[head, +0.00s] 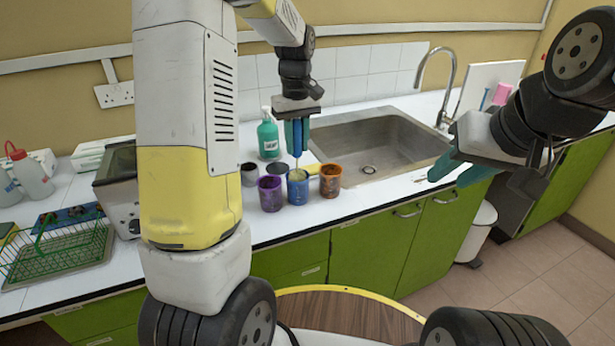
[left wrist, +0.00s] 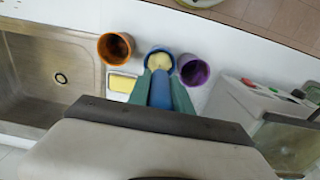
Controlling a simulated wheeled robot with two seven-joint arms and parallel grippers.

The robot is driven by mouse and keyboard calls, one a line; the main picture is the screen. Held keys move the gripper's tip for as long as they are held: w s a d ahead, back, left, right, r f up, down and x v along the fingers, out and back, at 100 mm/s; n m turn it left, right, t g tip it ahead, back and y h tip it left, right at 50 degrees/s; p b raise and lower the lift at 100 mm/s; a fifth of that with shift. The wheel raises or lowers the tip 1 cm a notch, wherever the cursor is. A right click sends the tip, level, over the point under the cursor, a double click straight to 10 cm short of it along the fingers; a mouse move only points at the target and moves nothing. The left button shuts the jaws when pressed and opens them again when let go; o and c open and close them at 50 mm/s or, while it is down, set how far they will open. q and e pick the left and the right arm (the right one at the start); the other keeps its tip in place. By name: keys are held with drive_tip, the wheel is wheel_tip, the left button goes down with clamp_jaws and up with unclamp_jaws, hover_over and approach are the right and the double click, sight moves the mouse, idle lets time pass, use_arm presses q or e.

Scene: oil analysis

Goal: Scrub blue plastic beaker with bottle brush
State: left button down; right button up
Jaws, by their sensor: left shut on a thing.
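The blue plastic beaker (head: 298,192) stands upright on the white counter between a purple beaker (head: 270,195) and an orange beaker (head: 330,183). The blue beaker also shows in the left wrist view (left wrist: 148,58), with something pale yellow inside its mouth. My left gripper (head: 297,142) is shut on the blue handle of the bottle brush (left wrist: 161,90), upright above the blue beaker. The brush's lower end reaches down to the beaker's mouth; whether its bristles touch the inside I cannot tell. My right gripper (head: 456,172) is open and empty, off to the right in front of the counter.
A yellow sponge (left wrist: 122,84) lies behind the orange beaker. A green soap bottle (head: 268,138) stands behind. The steel sink (head: 400,150) is to the right, a green wire rack (head: 62,252) far left.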

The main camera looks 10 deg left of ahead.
sight(297, 130)
use_arm(q)
drive_tip(key=shift+r, duration=0.1)
drive_tip(key=shift+r, duration=1.65)
drive_tip(key=shift+f, duration=0.1)
drive_tip(key=shift+f, duration=1.65)
drive_tip(key=shift+r, duration=6.4)
